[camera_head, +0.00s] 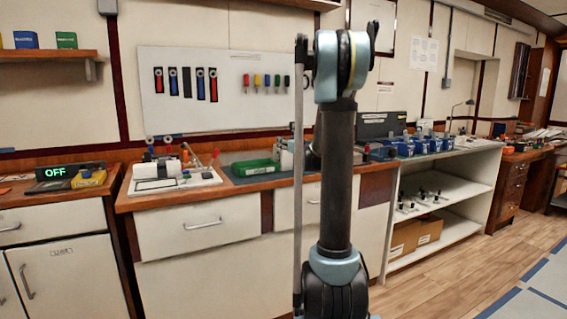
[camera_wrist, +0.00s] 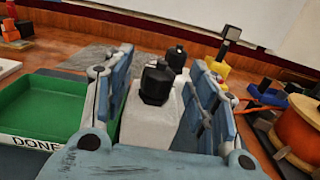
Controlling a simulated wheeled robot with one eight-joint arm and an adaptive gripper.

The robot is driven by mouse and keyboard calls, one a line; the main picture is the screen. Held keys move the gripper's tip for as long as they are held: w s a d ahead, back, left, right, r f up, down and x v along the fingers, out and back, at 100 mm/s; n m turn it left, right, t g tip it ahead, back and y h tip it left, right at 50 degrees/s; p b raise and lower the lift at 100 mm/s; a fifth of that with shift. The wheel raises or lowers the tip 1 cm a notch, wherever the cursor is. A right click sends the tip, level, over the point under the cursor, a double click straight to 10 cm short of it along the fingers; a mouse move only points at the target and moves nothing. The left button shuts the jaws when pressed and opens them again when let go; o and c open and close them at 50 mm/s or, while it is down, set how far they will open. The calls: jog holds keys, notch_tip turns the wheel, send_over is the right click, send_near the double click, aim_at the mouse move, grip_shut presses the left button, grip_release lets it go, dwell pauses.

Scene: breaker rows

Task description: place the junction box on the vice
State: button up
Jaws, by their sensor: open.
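In the wrist view my gripper (camera_wrist: 160,62) is open. Its two blue-grey fingers stand on either side of a pale grey-white box (camera_wrist: 152,122) with black round knobs or glands (camera_wrist: 157,82) on it, which may be the junction box. The box lies between the fingers; I cannot tell whether they touch it. In the head view a pale object (camera_head: 285,158) beside my arm may be the same box, partly hidden. My gripper is hidden behind my arm there. I cannot make out the vice for certain in either view.
A green tray marked DONE (camera_wrist: 28,143) lies left of my gripper; it also shows in the head view (camera_head: 255,168). An orange spool (camera_wrist: 298,128) stands right. Several blue bins (camera_head: 405,148) line the bench beyond my arm. A white board with small items (camera_head: 170,182) is at left.

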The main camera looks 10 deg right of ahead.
jog(key=x, duration=0.2)
jog(key=shift+w+a, duration=0.1)
jog(key=shift+w, duration=0.15)
grip_shut()
jog(key=shift+r, duration=0.1)
